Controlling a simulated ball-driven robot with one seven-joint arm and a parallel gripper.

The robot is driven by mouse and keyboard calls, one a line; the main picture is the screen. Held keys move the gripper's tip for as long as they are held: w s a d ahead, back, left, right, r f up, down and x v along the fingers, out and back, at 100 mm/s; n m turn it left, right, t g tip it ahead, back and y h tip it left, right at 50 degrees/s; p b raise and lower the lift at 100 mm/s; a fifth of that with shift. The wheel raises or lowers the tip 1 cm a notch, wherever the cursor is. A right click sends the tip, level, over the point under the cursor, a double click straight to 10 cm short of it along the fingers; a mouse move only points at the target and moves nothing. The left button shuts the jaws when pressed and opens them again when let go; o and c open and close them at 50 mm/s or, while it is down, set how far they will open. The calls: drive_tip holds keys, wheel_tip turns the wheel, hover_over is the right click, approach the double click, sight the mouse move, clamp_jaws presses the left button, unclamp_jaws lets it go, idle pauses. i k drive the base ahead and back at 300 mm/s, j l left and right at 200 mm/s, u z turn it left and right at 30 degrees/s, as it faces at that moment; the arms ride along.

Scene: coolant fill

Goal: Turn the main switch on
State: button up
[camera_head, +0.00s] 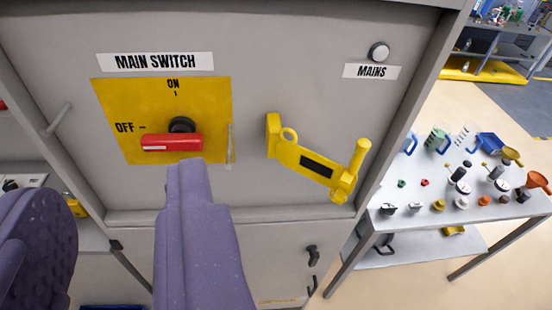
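The main switch has a red handle (172,143) on a black hub (182,124), mounted on a yellow plate (115,98). The handle lies horizontally, in line with the OFF side; the ON mark is at the top of the plate. A "MAIN SWITCH" label (155,61) is above. My gripper (112,182) is open, with its two purple fingers wide apart and nothing between them. The right fingertip appears just below the handle's right part; I cannot tell whether it touches. The left finger is at the lower left edge of the view.
A yellow hinged bar (316,167) with an upright peg sticks out right of the switch. A round pale lamp (378,52) is above the "MAINS" label (372,71). A table (400,217) with several small items stands at the right; open floor lies behind it.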

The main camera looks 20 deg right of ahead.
sight(182, 136)
drive_tip(key=l+u, duration=0.25)
drive_tip(key=u, duration=0.2)
drive_tip(key=i+l+u, duration=0.1)
drive_tip(key=l+u, duration=0.2)
drive_tip(key=u, duration=0.2)
drive_tip(key=l+u, duration=0.25)
drive_tip(key=u, duration=0.2)
drive_tip(key=k+l+u, duration=0.1)
drive_tip(key=l, duration=0.3)
drive_tip(key=k+l+u, duration=0.15)
drive_tip(key=l, duration=0.25)
drive_tip(key=k+l+u, duration=0.1)
drive_tip(key=l, duration=0.25)
drive_tip(key=k+l+u, duration=0.1)
drive_tip(key=l, duration=0.25)
drive_tip(key=k+l+u, duration=0.1)
drive_tip(key=l, duration=0.25)
drive_tip(key=k+l+u, duration=0.15)
drive_tip(key=k+l, duration=0.15)
drive_tip(key=l, duration=0.15)
drive_tip(key=k+l, duration=0.15)
drive_tip(key=l, duration=0.15)
drive_tip(key=k+l, duration=0.15)
drive_tip(key=l, duration=0.15)
